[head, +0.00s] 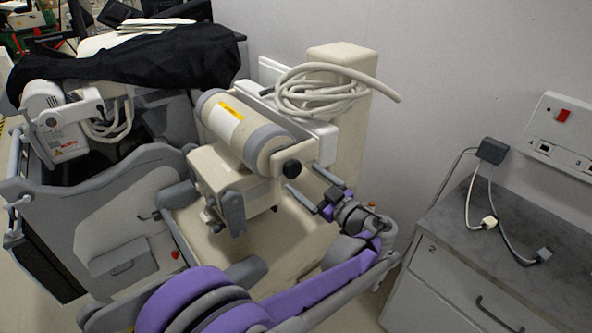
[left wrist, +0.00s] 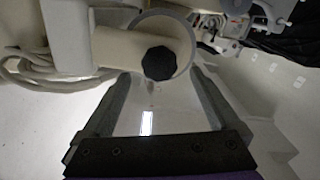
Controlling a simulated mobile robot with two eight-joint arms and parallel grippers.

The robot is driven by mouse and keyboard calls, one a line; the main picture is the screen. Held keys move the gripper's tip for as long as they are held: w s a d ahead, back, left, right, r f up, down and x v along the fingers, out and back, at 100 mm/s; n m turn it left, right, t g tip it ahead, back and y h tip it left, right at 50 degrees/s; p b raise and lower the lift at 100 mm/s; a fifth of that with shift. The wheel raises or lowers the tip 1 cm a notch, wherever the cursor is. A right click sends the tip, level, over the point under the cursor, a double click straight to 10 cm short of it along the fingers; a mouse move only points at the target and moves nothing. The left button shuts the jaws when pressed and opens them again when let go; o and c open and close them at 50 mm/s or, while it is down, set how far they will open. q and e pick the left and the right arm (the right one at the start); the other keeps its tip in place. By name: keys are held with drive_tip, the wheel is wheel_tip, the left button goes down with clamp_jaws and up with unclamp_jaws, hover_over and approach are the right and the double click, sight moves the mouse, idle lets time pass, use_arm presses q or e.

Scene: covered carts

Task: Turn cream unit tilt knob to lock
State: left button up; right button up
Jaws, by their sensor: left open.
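The cream unit (head: 225,120) has a cylindrical head with grey bands and a yellow label. Its black tilt knob (head: 291,167) sticks out of the lower right end. My left gripper (head: 302,177) is open, its fingers pointing at the knob from the right. In the left wrist view the black knob (left wrist: 160,63) shows face-on, in front of the round end of the cream unit (left wrist: 118,47). There the open fingers of my left gripper (left wrist: 161,76) lie on either side below it. Nothing is held, and contact cannot be told. My right gripper is not in view.
A coiled cream cable (head: 310,92) hangs on the unit's column. A black cover (head: 130,58) lies over the cart at left, beside another white unit (head: 55,120). A grey-topped cabinet (head: 520,255) with cables stands at right against the wall.

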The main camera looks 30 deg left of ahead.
sight(296, 172)
use_arm(q)
drive_tip(key=x, duration=0.5)
drive_tip(key=shift+w+a, duration=0.1)
drive_tip(key=shift+a, duration=0.05)
drive_tip(key=c, duration=1.4)
